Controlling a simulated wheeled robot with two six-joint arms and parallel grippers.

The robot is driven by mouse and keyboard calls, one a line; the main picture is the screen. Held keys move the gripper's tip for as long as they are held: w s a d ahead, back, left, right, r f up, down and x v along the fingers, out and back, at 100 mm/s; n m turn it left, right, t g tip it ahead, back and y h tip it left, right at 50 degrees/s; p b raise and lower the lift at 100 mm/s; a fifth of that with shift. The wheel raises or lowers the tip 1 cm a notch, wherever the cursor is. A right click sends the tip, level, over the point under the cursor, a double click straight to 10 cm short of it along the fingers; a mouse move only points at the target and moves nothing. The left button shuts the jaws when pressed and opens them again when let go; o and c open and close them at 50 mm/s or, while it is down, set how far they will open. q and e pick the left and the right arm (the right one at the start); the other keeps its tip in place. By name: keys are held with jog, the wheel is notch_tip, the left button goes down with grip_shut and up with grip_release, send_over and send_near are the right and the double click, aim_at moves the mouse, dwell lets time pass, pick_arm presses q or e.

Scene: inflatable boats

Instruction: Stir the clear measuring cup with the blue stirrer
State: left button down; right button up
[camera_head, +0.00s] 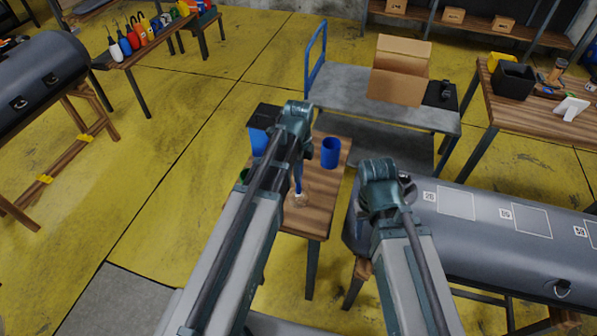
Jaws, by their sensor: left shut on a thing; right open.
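A small wooden table (318,220) stands in front of me. The clear measuring cup (301,198) is on it, partly hidden by my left arm. The blue stirrer (298,178) stands nearly upright, its lower end at the cup; I cannot tell how deep it reaches inside. My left gripper (301,153) is above the cup, shut on the stirrer, mostly hidden by its own arm. My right gripper (407,186) is open, right of the table near the grey inflatable tube, and only partly visible.
A blue cup (330,152) stands at the table's back right. A blue container (259,142) and a green item (244,175) are left of my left arm. A cart (340,92) with a cardboard box (399,72) is behind. The grey tube (480,245) lies right.

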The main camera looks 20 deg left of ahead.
pick_arm(q)
jog(key=shift+f+b, duration=1.6)
jog(key=shift+f, duration=0.35)
jog(key=shift+s, duration=0.15)
